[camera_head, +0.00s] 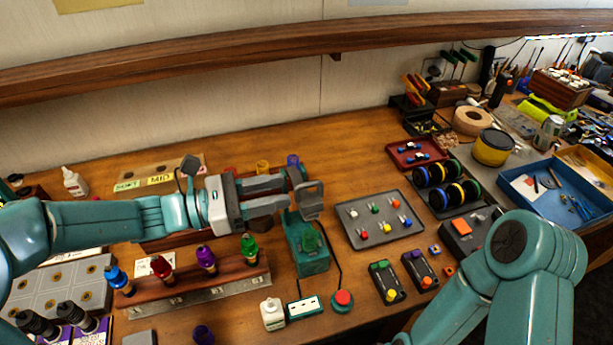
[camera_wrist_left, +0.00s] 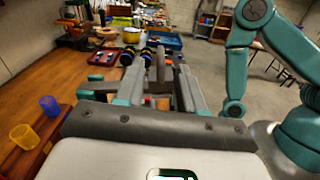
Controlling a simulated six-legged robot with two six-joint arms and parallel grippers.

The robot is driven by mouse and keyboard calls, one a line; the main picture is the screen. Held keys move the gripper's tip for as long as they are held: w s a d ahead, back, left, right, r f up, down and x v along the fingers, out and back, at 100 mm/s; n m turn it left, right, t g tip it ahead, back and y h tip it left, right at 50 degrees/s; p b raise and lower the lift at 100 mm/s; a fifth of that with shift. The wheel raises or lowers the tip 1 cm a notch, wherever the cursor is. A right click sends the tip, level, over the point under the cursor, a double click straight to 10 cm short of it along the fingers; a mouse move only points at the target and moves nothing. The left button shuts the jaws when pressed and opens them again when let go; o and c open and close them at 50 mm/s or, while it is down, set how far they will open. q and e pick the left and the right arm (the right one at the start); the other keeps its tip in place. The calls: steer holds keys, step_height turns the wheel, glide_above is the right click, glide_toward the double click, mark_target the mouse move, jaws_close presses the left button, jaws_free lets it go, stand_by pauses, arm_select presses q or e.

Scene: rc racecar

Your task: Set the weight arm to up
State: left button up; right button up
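A teal bench device (camera_head: 308,250) stands in the middle of the table, with a grey part, seemingly the weight arm (camera_head: 311,198), at its top. My left gripper (camera_head: 284,195) reaches in from the left beside this grey part, its two fingers apart. In the left wrist view the fingers (camera_wrist_left: 160,88) are spread, with an upright grey piece (camera_wrist_left: 161,66) showing between them; I cannot tell whether they touch it. The fingers hide part of the device's top. My right arm shows at the lower right, but its gripper is out of view.
A wooden rack with coloured bottles (camera_head: 205,285) stands in front of my left arm. A grey tray with small parts (camera_head: 380,220) lies to the right. A wooden shelf (camera_head: 300,50) spans the back wall.

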mark_target(306, 185)
arm_select(q)
steer(key=x, duration=0.2)
steer(key=p+x, duration=0.1)
steer(key=x, duration=0.2)
steer(key=shift+s+d+r, duration=0.1)
steer(key=shift+s+d, duration=0.05)
steer(key=shift+d, duration=0.05)
steer(key=shift+w+d, duration=0.4)
steer(key=shift+d, duration=0.05)
steer(key=shift+s+a, duration=0.15)
steer(key=shift+a, duration=0.05)
jaws_close()
